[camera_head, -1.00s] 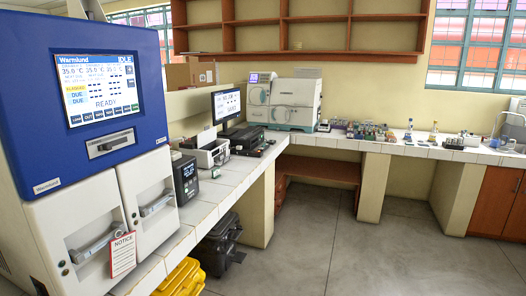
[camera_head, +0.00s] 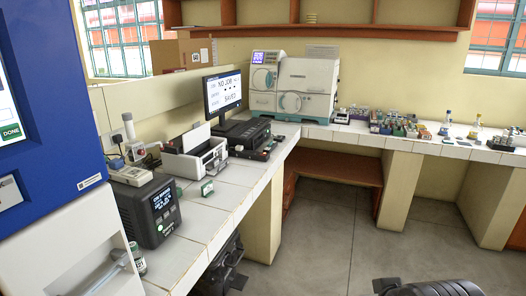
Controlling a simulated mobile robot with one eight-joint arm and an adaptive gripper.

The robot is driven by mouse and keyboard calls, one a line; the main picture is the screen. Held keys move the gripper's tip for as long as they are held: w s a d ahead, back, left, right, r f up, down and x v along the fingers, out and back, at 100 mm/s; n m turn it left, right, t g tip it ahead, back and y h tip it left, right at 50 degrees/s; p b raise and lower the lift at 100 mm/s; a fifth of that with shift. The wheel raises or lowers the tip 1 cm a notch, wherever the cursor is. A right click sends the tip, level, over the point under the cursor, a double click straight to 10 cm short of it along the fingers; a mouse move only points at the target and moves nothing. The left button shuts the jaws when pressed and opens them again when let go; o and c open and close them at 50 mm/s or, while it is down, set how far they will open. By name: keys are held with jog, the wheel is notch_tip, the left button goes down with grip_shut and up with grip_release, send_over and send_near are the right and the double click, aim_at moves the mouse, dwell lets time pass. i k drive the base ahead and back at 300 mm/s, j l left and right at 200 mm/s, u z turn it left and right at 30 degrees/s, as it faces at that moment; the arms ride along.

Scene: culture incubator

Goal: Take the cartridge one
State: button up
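I cannot pick out cartridge one for certain in the head view. Several small boxes and racks with coloured tops (camera_head: 395,122) stand on the far bench, too small to read. A small green-fronted item (camera_head: 207,188) stands on the near bench by a white device (camera_head: 195,155). A small labelled vial (camera_head: 137,258) stands at the near bench edge beside the incubator. The blue and white incubator (camera_head: 60,110) fills the left side, cut off by the frame.
The tiled bench (camera_head: 215,215) runs along the left and back walls. It holds a dark control box (camera_head: 152,210), a monitor (camera_head: 223,93), a black printer-like device (camera_head: 245,135) and a white analyser (camera_head: 300,88). The grey floor (camera_head: 320,235) ahead is largely clear.

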aim_at(271, 147)
jog(key=i, duration=1.2)
jog(key=i+l+u, duration=0.1)
jog(key=i, duration=1.1)
jog(key=i+l+u, duration=0.1)
jog(key=i+u, duration=0.2)
jog(key=i+l+u, duration=0.3)
jog(key=i, duration=0.2)
jog(key=i+l+u, duration=0.3)
jog(key=i+j, duration=0.1)
